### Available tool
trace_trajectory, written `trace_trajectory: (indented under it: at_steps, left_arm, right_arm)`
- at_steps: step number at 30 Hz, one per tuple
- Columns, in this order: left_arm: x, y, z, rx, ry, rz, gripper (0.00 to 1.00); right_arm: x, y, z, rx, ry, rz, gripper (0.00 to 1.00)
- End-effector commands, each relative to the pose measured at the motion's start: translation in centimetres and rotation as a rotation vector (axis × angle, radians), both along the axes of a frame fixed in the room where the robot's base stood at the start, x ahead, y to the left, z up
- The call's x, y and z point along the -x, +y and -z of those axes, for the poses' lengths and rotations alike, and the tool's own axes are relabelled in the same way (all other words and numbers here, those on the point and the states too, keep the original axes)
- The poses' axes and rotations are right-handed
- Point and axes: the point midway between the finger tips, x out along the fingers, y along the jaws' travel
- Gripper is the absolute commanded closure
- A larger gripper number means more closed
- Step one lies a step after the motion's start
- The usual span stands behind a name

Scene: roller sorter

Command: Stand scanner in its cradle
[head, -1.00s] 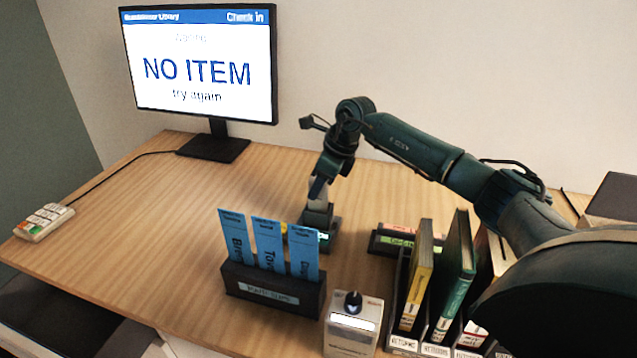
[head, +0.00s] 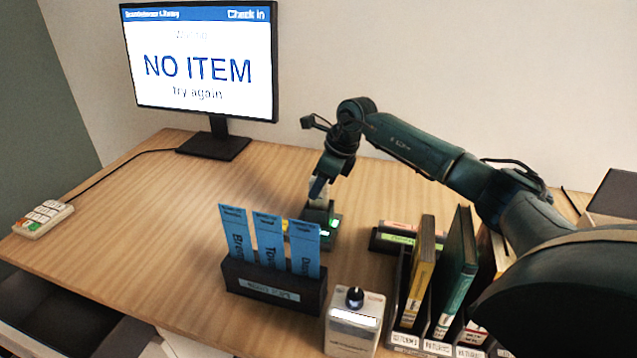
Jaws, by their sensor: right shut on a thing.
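My right gripper (head: 319,190) points down behind the bookmark holder, shut on a small grey piece that looks like the scanner (head: 318,187). Directly below it is a dark block with green lit patches, which looks like the cradle (head: 333,228). The scanner's lower end meets or overlaps this block in the view; I cannot tell how deeply it is seated. Blue bookmarks hide part of the block's left side. My left gripper is not in view.
A black holder (head: 262,291) with blue bookmarks stands in front. Right of it are a pale box with a black knob (head: 352,322) and upright books (head: 457,270). A monitor (head: 198,60) reads "NO ITEM"; a keypad (head: 43,219) sits left. The desk's left middle is clear.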

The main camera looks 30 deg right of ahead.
Motion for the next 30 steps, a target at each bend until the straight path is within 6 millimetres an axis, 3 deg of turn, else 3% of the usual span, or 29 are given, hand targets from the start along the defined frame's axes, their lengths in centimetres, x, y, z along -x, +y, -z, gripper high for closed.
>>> trace_trajectory:
  at_steps: [1, 5, 6, 15, 24, 30]
  left_arm:
    - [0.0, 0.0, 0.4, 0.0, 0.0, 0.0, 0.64]
    - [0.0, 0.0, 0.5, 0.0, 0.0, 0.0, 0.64]
    - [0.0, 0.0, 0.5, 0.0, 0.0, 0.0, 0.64]
    - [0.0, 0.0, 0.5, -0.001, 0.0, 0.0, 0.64]
    - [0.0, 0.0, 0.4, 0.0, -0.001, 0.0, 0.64]
    - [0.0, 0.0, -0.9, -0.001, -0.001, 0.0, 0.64]
  right_arm:
    - [0.2, 0.7, 1.4, -0.007, 0.016, -0.01, 0.95]
    - [0.2, 0.7, 1.4, -0.007, 0.016, -0.01, 0.95]
    - [0.2, 0.7, 1.4, -0.007, 0.016, -0.01, 0.69]
    - [0.3, 0.7, 1.5, -0.007, 0.016, -0.01, 0.44]
    - [0.3, 0.6, 1.4, -0.006, 0.017, -0.009, 0.44]
    - [0.4, 0.2, -0.3, -0.004, 0.015, -0.008, 0.44]
